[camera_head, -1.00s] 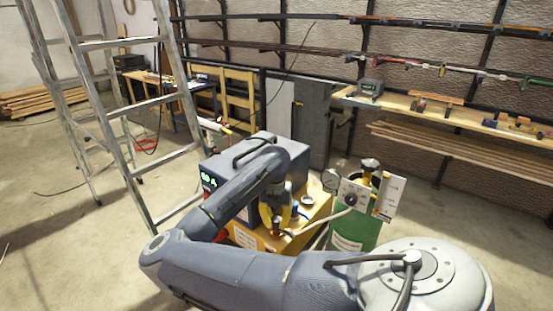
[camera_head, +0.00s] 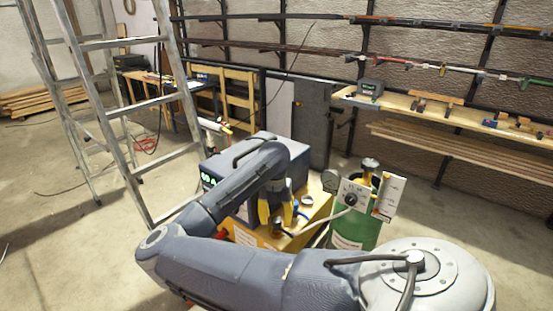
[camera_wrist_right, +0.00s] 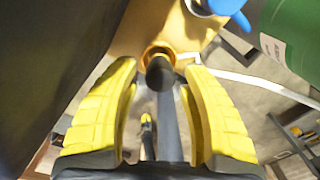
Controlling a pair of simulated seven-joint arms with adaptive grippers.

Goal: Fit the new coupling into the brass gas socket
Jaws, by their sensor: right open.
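My right gripper (camera_head: 275,218) has two yellow fingers, spread apart, above the yellow-tan top of a box (camera_head: 315,207) beside the welding machine. In the right wrist view the open right gripper (camera_wrist_right: 160,105) shows a short dark cylinder, seemingly the coupling (camera_wrist_right: 160,73), between its fingers with a gap on both sides. The coupling's far end meets an orange-brass ring, seemingly the gas socket (camera_wrist_right: 157,53). How deep it sits in the ring is hidden by its own body. My left gripper is not in view.
A green gas cylinder (camera_head: 352,232) with a gauge and hose stands right of the box. A blue-handled fitting (camera_wrist_right: 232,10) sits near the socket. The grey welding machine (camera_head: 210,168) is close on the left. A ladder (camera_head: 150,110) stands further left.

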